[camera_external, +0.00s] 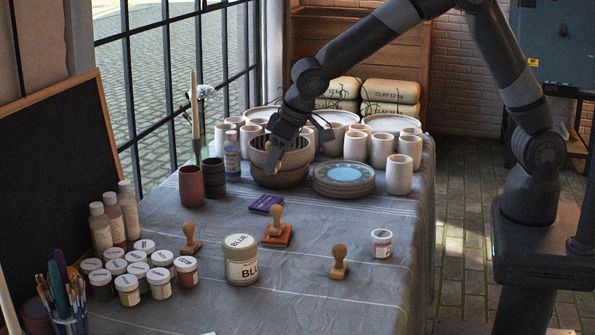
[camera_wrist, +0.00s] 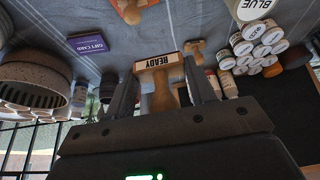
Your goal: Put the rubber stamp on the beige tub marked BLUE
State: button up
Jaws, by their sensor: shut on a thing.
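My gripper (camera_external: 276,152) is shut on a rubber stamp with a wooden handle (camera_wrist: 162,96). Its label reads READY, and my fingers stand on both sides of the handle in the wrist view. In the external view my gripper is in the air by the stacked bowls, and the stamp is mostly hidden. The beige tub marked BLUE (camera_external: 241,266) stands upright on the table, in front of and below my gripper, apart from it. Its lid also shows at the top right of the wrist view (camera_wrist: 252,9). No stamp is visible on the lid.
Other wooden-handled stamps stand on the table: one left (camera_external: 190,240), one on an orange pad (camera_external: 277,238), one right (camera_external: 339,264). Small jars (camera_external: 130,288) cluster left of the tub. Stacked bowls (camera_external: 279,178), plates (camera_external: 345,182) and cups (camera_external: 398,176) fill the back. A purple card (camera_external: 266,204) lies mid-table.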

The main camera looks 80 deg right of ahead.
jog(key=w+a+r, duration=0.1)
jog(key=a, duration=0.5)
send_over(239, 237)
jog(key=s, duration=0.1)
jog(key=f, duration=0.6)
jog(key=shift+s, duration=0.2)
jog(key=shift+a+f, duration=0.1)
jog(key=shift+f, duration=1.95)
jog(key=shift+f, duration=0.15)
jog(key=o, duration=1)
jog(key=shift+c, duration=0.2)
jog(key=v, duration=1.2)
